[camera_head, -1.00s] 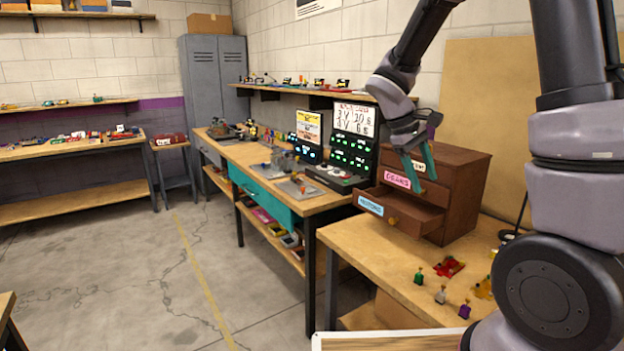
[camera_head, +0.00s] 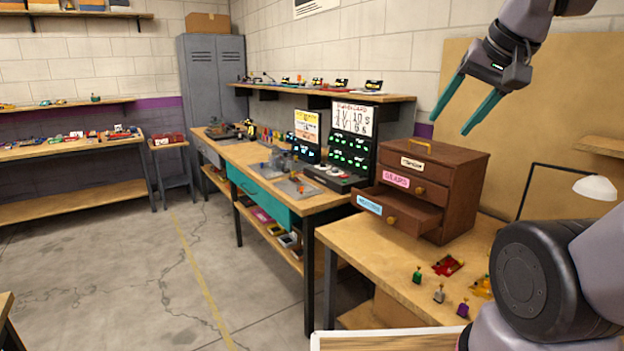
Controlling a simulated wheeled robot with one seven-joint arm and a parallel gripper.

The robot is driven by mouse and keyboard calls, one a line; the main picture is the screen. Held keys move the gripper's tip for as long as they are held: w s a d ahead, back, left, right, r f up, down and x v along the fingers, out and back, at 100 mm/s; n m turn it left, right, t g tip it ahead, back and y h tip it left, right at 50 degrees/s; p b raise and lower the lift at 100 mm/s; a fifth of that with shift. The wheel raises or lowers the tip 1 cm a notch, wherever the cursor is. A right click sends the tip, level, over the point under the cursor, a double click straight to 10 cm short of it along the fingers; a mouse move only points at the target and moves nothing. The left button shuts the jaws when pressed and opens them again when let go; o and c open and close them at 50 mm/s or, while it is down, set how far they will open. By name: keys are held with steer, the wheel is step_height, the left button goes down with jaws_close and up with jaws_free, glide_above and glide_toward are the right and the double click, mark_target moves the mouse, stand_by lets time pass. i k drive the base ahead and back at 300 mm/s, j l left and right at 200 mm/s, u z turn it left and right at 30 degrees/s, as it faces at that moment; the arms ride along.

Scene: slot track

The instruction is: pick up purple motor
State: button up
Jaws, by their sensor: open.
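The purple motor (camera_head: 463,310) is a small purple block with a lighter top. It stands on the wooden table (camera_head: 385,264) near its front right part. A grey motor (camera_head: 439,293) and a green motor (camera_head: 417,275) stand to its left, in a slanting row. My gripper (camera_head: 450,124) is open and empty, with two teal fingers pointing down and left. It is in the air above the wooden drawer cabinet, well above and apart from the purple motor.
The brown drawer cabinet (camera_head: 452,204) stands at the back of the table with its bottom drawer (camera_head: 400,212) pulled out. A red piece (camera_head: 447,265) and a yellow piece (camera_head: 482,287) lie near the motors. A lamp (camera_head: 595,187) is at right.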

mark_target(463, 309)
steer(key=j+z, duration=0.15)
steer(key=z, duration=0.3)
steer(key=k+j+z, duration=0.1)
steer(key=z, duration=0.35)
steer(key=i+j+z, duration=0.15)
steer(key=j, duration=0.65)
steer(key=j+z, duration=0.15)
steer(key=j, duration=0.7)
steer(key=z, duration=1.2)
